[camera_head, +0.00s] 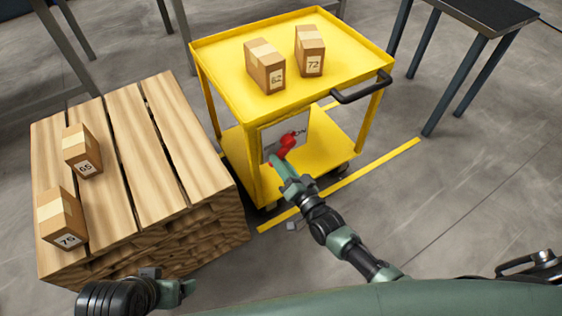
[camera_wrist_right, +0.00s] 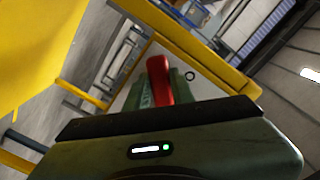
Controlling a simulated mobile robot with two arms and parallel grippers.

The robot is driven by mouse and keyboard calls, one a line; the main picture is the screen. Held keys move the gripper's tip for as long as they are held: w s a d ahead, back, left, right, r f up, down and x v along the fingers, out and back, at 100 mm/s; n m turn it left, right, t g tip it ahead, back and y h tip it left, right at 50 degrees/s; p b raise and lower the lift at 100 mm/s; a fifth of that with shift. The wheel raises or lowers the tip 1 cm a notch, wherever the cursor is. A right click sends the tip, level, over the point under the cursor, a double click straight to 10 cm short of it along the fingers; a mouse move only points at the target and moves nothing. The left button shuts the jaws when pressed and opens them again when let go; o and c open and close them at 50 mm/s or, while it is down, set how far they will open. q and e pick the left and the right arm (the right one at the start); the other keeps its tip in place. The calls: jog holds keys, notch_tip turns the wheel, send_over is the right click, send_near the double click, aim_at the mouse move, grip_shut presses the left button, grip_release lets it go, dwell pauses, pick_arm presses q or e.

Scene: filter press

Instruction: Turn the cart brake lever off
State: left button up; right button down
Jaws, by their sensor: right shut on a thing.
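The yellow cart (camera_head: 225,55) stands at the centre of the head view. A pale panel (camera_head: 268,133) is fixed on its near side, with dark lettering that seems to read ON at the upper right. The red brake lever (camera_head: 288,143) sits in front of this panel, slanting up toward the lettering. My right gripper (camera_head: 277,163) is at the lever and shut on it. In the right wrist view the red lever (camera_wrist_right: 159,75) stands between the green fingers. My left gripper (camera_head: 185,287) is low at the left, near the pallet's front corner, apart from the cart; its jaw opening is unclear.
Two boxes, 62 (camera_head: 264,68) and 72 (camera_head: 310,52), stand on the cart's top. A wooden pallet stack (camera_head: 160,150) at left carries boxes 65 (camera_head: 82,152) and 75 (camera_head: 61,220). A dark table (camera_head: 485,14) stands at upper right. The floor at right is clear.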

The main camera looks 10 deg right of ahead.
jog(key=c, duration=1.2)
grip_release()
jog(key=p+v, duration=0.1)
jog(key=v, duration=0.7)
jog(key=shift+p, duration=0.3)
jog(key=shift+a, duration=0.1)
